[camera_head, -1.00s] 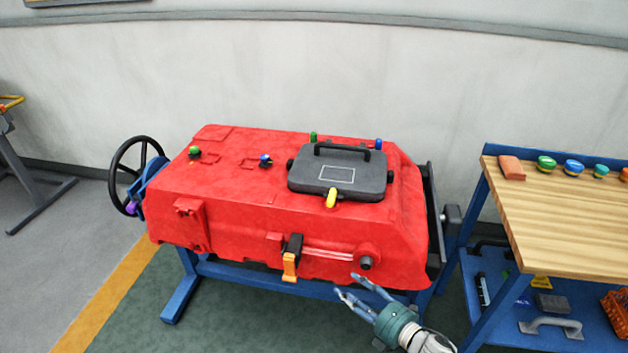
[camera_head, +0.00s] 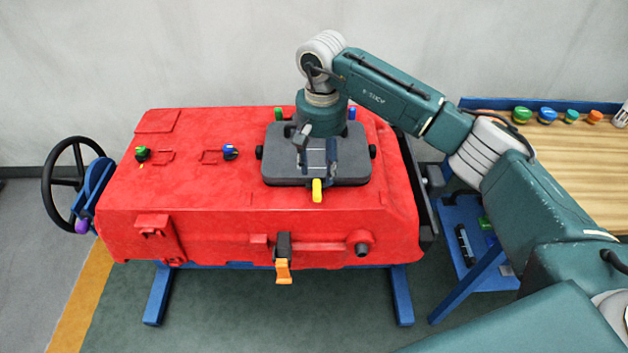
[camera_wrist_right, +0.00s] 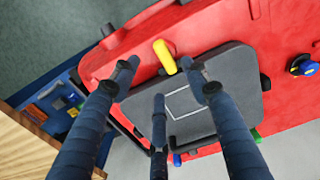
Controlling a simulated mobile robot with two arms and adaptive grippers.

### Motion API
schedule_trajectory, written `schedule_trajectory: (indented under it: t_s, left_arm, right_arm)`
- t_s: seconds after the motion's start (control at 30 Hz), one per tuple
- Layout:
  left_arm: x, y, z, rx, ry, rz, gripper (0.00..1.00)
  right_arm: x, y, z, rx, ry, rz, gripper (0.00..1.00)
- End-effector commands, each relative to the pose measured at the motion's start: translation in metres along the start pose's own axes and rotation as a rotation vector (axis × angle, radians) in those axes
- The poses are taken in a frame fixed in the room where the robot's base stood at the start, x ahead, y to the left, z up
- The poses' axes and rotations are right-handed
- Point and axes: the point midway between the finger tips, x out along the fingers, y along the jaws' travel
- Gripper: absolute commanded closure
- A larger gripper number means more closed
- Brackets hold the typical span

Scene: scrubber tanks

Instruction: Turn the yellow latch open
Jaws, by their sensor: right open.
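The yellow latch (camera_head: 317,190) is a short bar on the front edge of the dark grey lid (camera_head: 270,172), on top of the red tank. It points toward the front of the tank. My right gripper (camera_head: 316,158) hangs over the lid from above, pointing down, just behind the latch. In the right wrist view its three blue fingers are spread with nothing between them. There the latch (camera_wrist_right: 165,57) lies just beyond the fingertips, between the two upper ones; I cannot tell the height gap. My left gripper is not in view.
The red tank (camera_head: 220,215) stands on a blue frame. An orange clasp (camera_head: 283,270) hangs on its front. Small green and blue knobs and a black handwheel (camera_head: 66,180) are to the left. A wooden-topped bench (camera_head: 560,160) stands at the right, behind my right arm.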

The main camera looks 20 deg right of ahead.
Motion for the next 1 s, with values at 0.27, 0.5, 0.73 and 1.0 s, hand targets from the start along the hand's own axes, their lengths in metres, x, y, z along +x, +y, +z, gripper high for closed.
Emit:
schedule_trajectory:
  t_s: [0.27,0.5,0.73,1.0]
  left_arm:
    - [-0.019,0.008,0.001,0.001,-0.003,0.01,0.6]
    - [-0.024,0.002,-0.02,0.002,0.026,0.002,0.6]
    - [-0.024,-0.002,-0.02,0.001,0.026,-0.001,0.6]
    - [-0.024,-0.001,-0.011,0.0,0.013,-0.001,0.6]
  right_arm:
    - [0.051,-0.001,0.002,0.003,-0.005,-0.002,0.54]
    - [0.077,-0.002,0.001,0.003,-0.003,-0.005,0.54]
    - [0.082,-0.002,0.0,0.003,-0.001,-0.005,0.54]
    - [0.081,-0.002,0.0,0.003,-0.001,-0.005,0.88]
